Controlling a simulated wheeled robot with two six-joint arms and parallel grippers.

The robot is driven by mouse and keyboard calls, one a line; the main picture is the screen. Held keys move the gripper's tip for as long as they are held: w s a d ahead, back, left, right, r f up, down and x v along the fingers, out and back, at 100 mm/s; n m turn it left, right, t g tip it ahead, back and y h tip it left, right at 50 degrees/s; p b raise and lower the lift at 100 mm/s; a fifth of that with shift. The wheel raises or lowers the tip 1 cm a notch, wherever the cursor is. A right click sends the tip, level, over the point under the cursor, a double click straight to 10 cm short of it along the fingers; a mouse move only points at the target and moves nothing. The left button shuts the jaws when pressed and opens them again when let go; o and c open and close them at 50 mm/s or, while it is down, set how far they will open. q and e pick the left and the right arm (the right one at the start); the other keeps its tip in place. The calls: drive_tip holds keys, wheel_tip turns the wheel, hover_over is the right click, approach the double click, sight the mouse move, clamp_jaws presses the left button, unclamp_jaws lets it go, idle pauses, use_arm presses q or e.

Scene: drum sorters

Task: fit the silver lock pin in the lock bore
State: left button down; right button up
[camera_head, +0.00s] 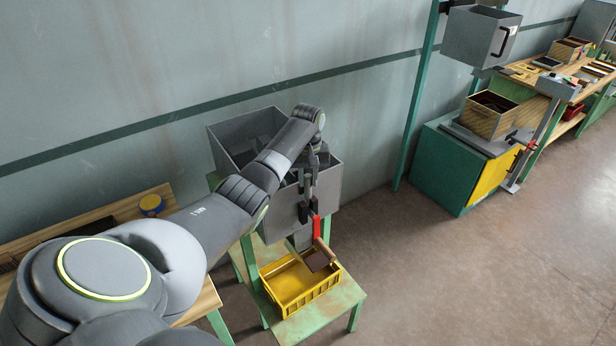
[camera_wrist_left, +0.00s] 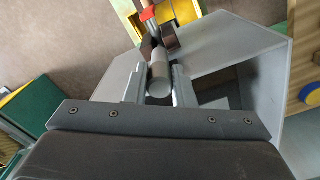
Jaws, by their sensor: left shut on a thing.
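The silver lock pin (camera_wrist_left: 160,76) is a short pale grey cylinder between the fingers of my left gripper (camera_wrist_left: 160,48) in the left wrist view. My left gripper (camera_head: 309,208) is shut on it. In the head view the gripper points down at the front of the grey hopper (camera_head: 326,189), and the pin cannot be made out there. The hopper's sloping grey wall (camera_wrist_left: 218,50) lies just beyond the fingers in the wrist view. The lock bore is not distinguishable in either view. A red bar (camera_head: 317,227) shows just below the fingertips. My right gripper is out of view.
A yellow crate (camera_head: 311,296) stands on a green-framed stand (camera_head: 350,291) below the hopper, with a brown piece on its far edge. A wooden bench is at left. A green and yellow cabinet (camera_head: 447,172) stands at right. The floor between is clear.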

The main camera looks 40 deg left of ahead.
use_arm(q)
drive_tip(key=c, duration=1.1)
unclamp_jaws()
drive_tip(key=shift+c, duration=0.2)
drive_tip(key=shift+d, duration=0.1)
drive_tip(key=shift+r, duration=0.1)
